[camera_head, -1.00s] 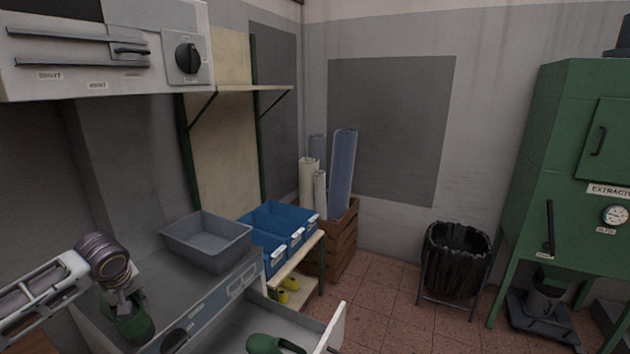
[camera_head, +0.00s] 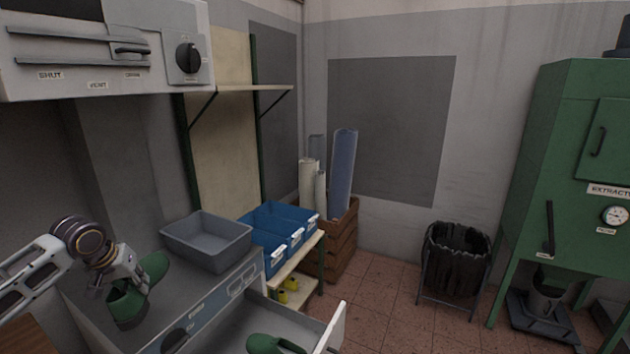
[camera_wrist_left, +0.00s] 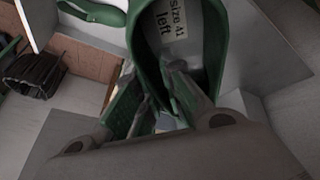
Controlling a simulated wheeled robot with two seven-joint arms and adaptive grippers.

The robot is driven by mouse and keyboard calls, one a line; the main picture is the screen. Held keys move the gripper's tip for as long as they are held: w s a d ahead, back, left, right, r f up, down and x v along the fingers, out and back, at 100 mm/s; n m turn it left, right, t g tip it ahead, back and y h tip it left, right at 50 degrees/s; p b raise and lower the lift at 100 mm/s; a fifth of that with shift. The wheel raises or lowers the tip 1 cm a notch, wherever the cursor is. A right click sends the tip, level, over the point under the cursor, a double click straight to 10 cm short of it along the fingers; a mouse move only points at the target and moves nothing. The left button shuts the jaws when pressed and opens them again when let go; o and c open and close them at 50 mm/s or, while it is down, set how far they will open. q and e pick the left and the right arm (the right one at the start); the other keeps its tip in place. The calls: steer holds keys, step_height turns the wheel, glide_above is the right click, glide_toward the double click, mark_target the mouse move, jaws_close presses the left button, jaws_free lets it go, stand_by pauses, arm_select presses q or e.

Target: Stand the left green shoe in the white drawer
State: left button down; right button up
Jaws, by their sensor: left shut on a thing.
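A green shoe (camera_head: 126,304) is held by my left gripper (camera_head: 138,284) above the grey counter at the lower left. In the left wrist view the fingers (camera_wrist_left: 165,100) are shut on the shoe's rim, and its inside (camera_wrist_left: 182,45) shows a label reading "size 41 left". The white drawer (camera_head: 333,328) is pulled open at the bottom of the head view. Another green shoe (camera_head: 272,343) is in the drawer; it also shows in the left wrist view (camera_wrist_left: 95,12). My right gripper is not in view.
A grey bin (camera_head: 207,243) stands on the counter (camera_head: 85,290) behind the drawer. Blue bins (camera_head: 280,236) sit on a low shelf rack to its right. A black waste bin (camera_head: 455,262) and a green extractor (camera_head: 560,190) stand farther right.

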arm_select(q)
steer(key=w+d+f+m+h, duration=0.15)
steer(key=d+m, duration=0.25)
steer(key=d, duration=0.8)
steer(key=s+d+f, duration=0.5)
steer(key=d+f, duration=0.1)
steer(key=f, duration=0.2)
steer(key=s+d+f, duration=0.5)
steer(key=d+f, duration=0.1)
steer(key=f, duration=0.2)
steer(key=shift+s+d, duration=0.15)
steer(key=shift+s, duration=0.1)
steer(key=shift+f, duration=0.1)
